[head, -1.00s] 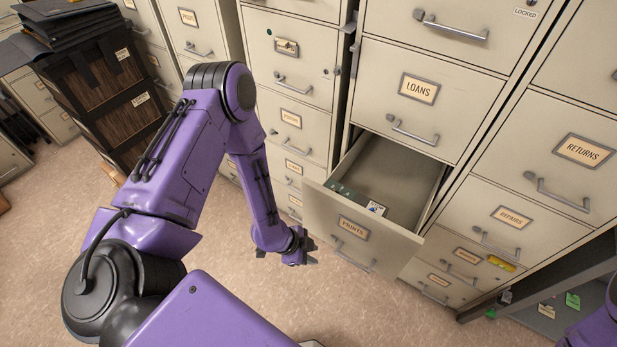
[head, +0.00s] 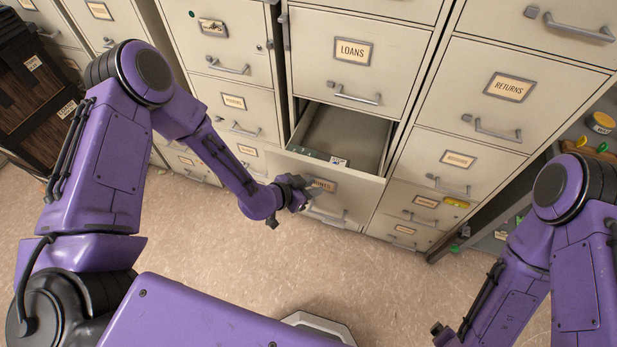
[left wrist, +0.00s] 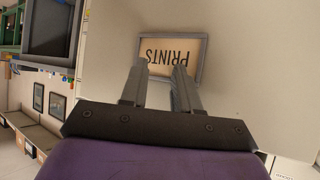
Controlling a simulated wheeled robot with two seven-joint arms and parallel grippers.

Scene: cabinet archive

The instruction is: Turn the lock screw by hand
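The open PRINTS drawer (head: 325,185) sticks out of the cabinet in the middle of the head view. My left gripper (head: 306,191) is in front of its face, overlapping the label. In the left wrist view, two parallel fingers (left wrist: 158,76) stand apart with nothing between them. They point at the PRINTS label (left wrist: 172,55), which appears upside down; I cannot tell whether they touch it. I cannot pick out a lock screw for certain in either view. My right arm is at the right of the head view; a dark end part (head: 441,335) shows at the bottom edge.
The drawer holds a small white card (head: 339,162) and green tabs. The LOANS drawer (head: 345,55) above and the RETURNS drawer (head: 508,90) at right are shut. A dark shelf with coloured items stands at far right. The floor (head: 230,240) in front is clear.

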